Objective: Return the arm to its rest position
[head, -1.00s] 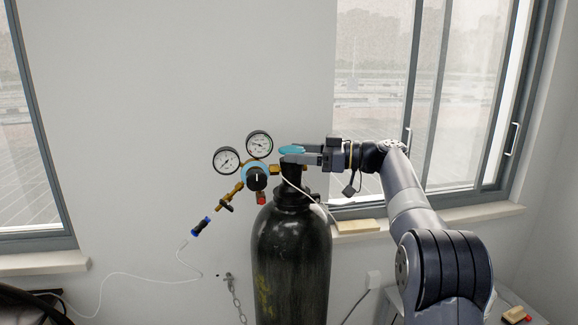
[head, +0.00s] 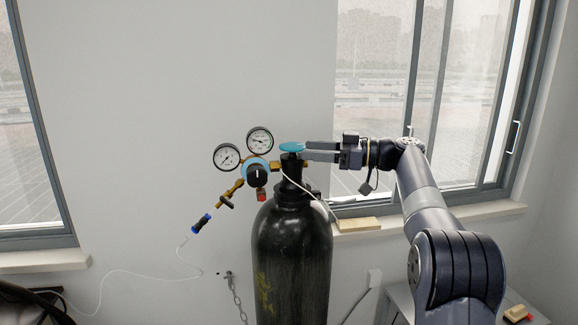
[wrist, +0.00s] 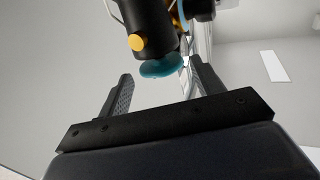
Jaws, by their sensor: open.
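My gripper (head: 308,151) is at the right side of the black gas cylinder's (head: 291,255) top, with its fingers pointing left toward the teal valve knob (head: 292,146). In the wrist view my gripper (wrist: 160,80) has its two fingers spread apart. The teal knob (wrist: 160,69) shows just beyond and between the fingertips, with nothing held. My arm reaches in from the lower right of the head view.
A regulator with two round gauges (head: 227,156) is fixed left of the cylinder neck. A thin white hose (head: 135,274) hangs on the left. A chain (head: 236,297) is on the wall. Windows and a sill (head: 470,212) stand behind my arm.

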